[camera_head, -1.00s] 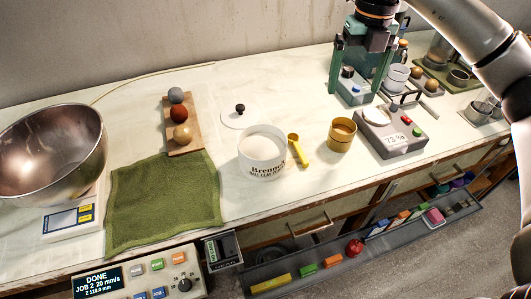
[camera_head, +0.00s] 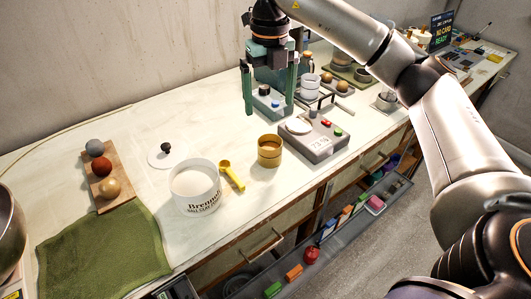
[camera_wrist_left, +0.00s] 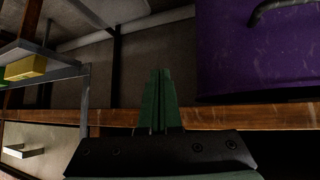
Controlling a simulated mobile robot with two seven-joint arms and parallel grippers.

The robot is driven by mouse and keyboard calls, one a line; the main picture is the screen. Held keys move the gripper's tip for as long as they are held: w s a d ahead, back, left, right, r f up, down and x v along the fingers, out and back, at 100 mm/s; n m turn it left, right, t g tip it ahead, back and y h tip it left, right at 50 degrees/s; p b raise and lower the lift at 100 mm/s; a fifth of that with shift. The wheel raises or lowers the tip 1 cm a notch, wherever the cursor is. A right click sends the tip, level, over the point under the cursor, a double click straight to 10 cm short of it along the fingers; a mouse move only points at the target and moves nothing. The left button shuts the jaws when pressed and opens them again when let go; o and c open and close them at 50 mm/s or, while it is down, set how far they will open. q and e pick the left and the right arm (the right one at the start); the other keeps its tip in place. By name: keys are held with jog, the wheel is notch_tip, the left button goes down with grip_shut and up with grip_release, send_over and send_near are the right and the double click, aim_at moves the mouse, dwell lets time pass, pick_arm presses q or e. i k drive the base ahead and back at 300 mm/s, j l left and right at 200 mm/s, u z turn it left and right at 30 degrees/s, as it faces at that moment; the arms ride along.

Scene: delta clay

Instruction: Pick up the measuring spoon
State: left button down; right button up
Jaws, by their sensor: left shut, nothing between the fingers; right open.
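The yellow measuring spoon (camera_head: 232,176) lies on the bench in the head view, between the white labelled tub (camera_head: 197,199) and the amber cup (camera_head: 269,151). It looks close to the tub's right side; I cannot tell if they touch. My right gripper (camera_head: 268,108) is open, with its green fingers pointing down above the bench, behind and to the right of the spoon. My left gripper (camera_wrist_left: 159,98) shows in the left wrist view, its green fingers shut together with nothing between them, away from the spoon.
A wooden board (camera_head: 108,205) with three balls and a green cloth (camera_head: 105,250) lie to the left. A black-knobbed lid (camera_head: 168,155) lies behind the tub. Open bench shows around the spoon.

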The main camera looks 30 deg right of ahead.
aim_at(224, 165)
jog(key=l+u, duration=0.25)
jog(key=l, duration=0.15)
jog(key=k+l+u, duration=0.2)
jog(key=l, duration=0.15)
jog(key=k+l+u, duration=0.1)
jog(key=l+u, duration=0.15)
jog(key=l, duration=0.1)
